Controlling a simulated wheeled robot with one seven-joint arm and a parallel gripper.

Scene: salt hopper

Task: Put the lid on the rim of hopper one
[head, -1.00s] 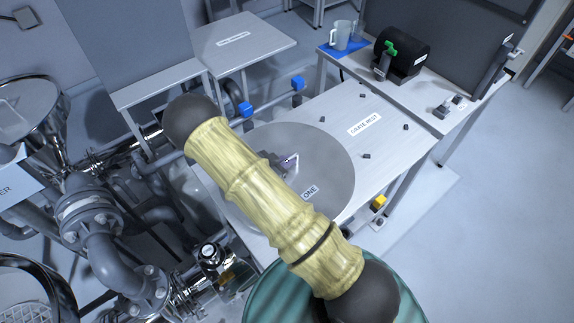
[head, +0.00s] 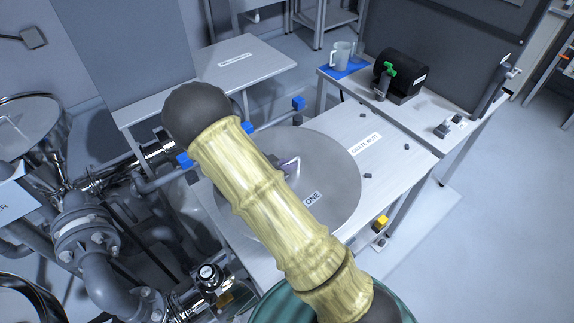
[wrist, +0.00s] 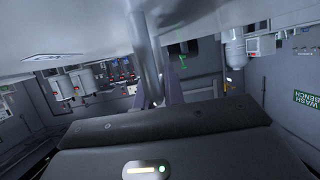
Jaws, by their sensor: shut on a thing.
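The lid (head: 335,200) is a round grey disc marked ONE with a small upright handle (head: 290,165). In the head view it overlaps the left part of the grate rest table, and I cannot tell how high it is above it. My arm covers part of the lid. In the wrist view my gripper (wrist: 157,98) is shut on the handle, with the lid's pale surface (wrist: 70,30) filling the top. Steel hoppers stand at the left, one at the upper left (head: 28,112). I cannot read which one is hopper one.
The table labelled GRATE REST (head: 400,165) holds several small dark blocks. Behind it a bench carries a mug (head: 340,56) and a black cylinder (head: 402,68). Grey pipes and valves (head: 85,235) crowd the left. Another table (head: 250,60) stands at the back. Floor at right is clear.

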